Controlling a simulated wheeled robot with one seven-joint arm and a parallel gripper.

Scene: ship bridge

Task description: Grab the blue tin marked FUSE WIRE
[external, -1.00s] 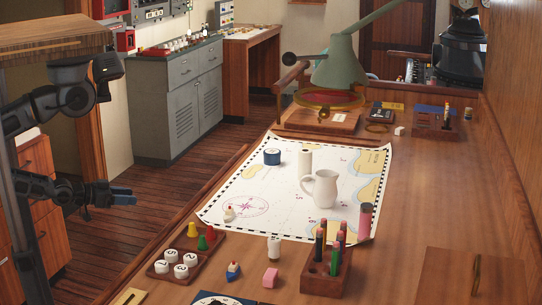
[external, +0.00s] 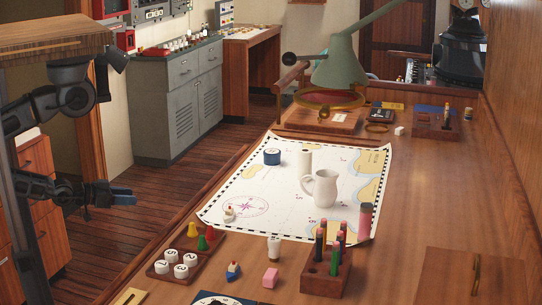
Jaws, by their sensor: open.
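My gripper (external: 124,196) is at the left, off the table's left side and well apart from the tin. It is open, and nothing shows between its fingers.
A white jug (external: 325,188) stands on the chart, right of and nearer than the tin. A green lamp (external: 346,62) leans over the table's far part. A pen block (external: 326,271) and a tray of numbered pieces (external: 172,266) occupy the near part. The floor (external: 146,215) beside my gripper is clear.

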